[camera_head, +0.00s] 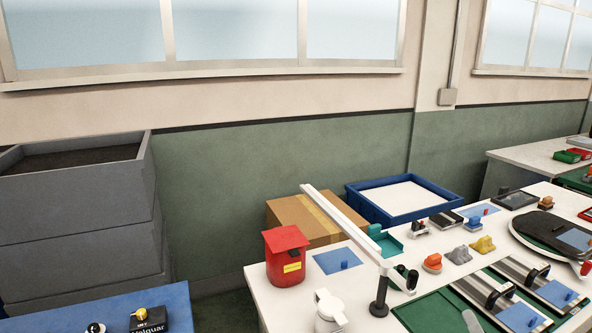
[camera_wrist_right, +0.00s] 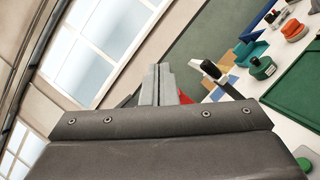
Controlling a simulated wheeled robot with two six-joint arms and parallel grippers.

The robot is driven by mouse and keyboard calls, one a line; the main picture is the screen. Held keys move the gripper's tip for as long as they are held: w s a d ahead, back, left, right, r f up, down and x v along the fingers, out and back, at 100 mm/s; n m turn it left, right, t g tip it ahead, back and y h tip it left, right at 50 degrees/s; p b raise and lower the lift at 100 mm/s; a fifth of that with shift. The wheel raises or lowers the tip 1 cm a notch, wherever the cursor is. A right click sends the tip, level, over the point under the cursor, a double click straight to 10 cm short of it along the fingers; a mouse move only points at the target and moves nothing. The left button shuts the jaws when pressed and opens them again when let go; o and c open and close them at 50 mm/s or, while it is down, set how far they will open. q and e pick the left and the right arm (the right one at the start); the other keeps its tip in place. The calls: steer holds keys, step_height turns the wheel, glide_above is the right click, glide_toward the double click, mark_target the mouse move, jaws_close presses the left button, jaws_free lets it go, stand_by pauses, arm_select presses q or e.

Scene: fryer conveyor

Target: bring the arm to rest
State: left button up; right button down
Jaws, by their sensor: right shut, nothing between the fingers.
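My right gripper (camera_wrist_right: 158,72) shows in the right wrist view. Its two grey fingers lie close together, shut with nothing between them, above the dark wrist body. They point toward the wall and windows, apart from the table objects. A bit of the red bin (camera_wrist_right: 185,97) shows just right of the fingers. In the head view I cannot clearly make out this gripper. My left gripper is in neither view.
The white table (camera_head: 263,305) holds a red bin (camera_head: 287,258), a white bar on a black post (camera_head: 379,299), a blue-rimmed tray (camera_head: 357,207), green mats and several small objects. Grey crates (camera_head: 80,220) stand left. A blue table (camera_head: 70,318) is at lower left.

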steer(key=s+d+f+m+g+h, duration=0.7)
steer(key=s+f+m+g+h, duration=0.3)
steer(key=m, duration=1)
steer(key=s+a+f+m+g+y, duration=0.3)
steer(key=s+a+f+m+g, duration=0.1)
steer(key=s+f, duration=0.25)
steer(key=s+a+f+m+g+y, duration=0.25)
steer(key=s+a+f+m, duration=0.2)
steer(key=s, duration=0.35)
step_height(320, 180, down, 25)
steer(key=d+g, duration=0.2)
steer(key=g, duration=0.1)
steer(key=s+a+f, duration=0.1)
steer(key=s+f, duration=1.4)
steer(key=f, duration=0.1)
steer(key=shift+s+a+n+g+y, duration=0.3)
steer(key=shift+s+n+g+y, duration=0.05)
steer(key=shift+y, duration=0.1)
steer(key=shift+f, duration=0.1)
